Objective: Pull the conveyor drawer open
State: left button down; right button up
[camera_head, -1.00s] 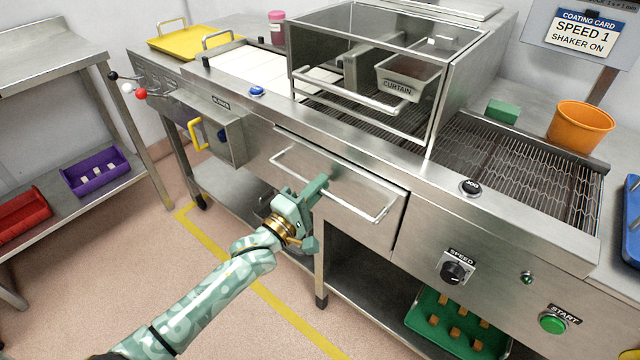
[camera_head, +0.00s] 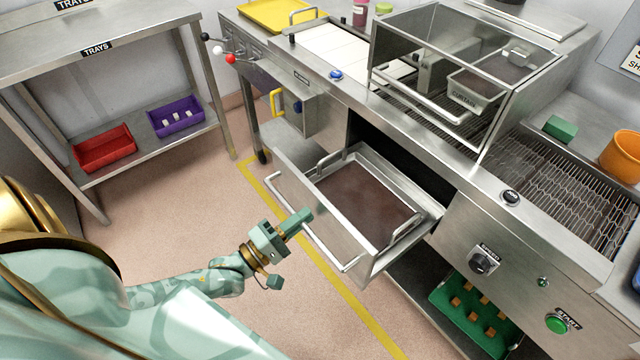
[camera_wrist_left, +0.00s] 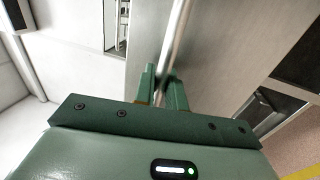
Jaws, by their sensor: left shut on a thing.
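The conveyor drawer (camera_head: 376,261) stands pulled out from the front of the steel conveyor line. It holds a steel tray (camera_head: 417,224) with two raised handles and a brown filling. My left gripper (camera_head: 303,221) is shut on the drawer's long bar handle (camera_head: 321,246), near its middle. In the left wrist view the bar (camera_wrist_left: 177,38) runs between the green fingers (camera_wrist_left: 162,88), with the drawer's steel front behind it. My right gripper is not in view.
A trays rack (camera_head: 130,148) on the left holds a red bin (camera_head: 104,151) and a purple bin (camera_head: 176,117). A green tray (camera_head: 470,316) with brown pieces sits on the shelf below, right of the drawer. The floor before the drawer is clear.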

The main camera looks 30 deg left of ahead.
pick_arm(q)
jog(key=shift+r+v, duration=0.15)
jog(key=shift+v, duration=0.55)
jog(key=shift+r+v, duration=0.15)
jog(key=shift+v, duration=0.55)
jog(key=shift+f, duration=0.1)
jog(key=c, duration=1.6)
grip_release()
jog(key=shift+o, duration=0.2)
jog(key=shift+s+a+p, duration=0.1)
jog(key=shift+p, duration=0.2)
jog(key=v, duration=1.6)
jog(key=shift+s, duration=0.1)
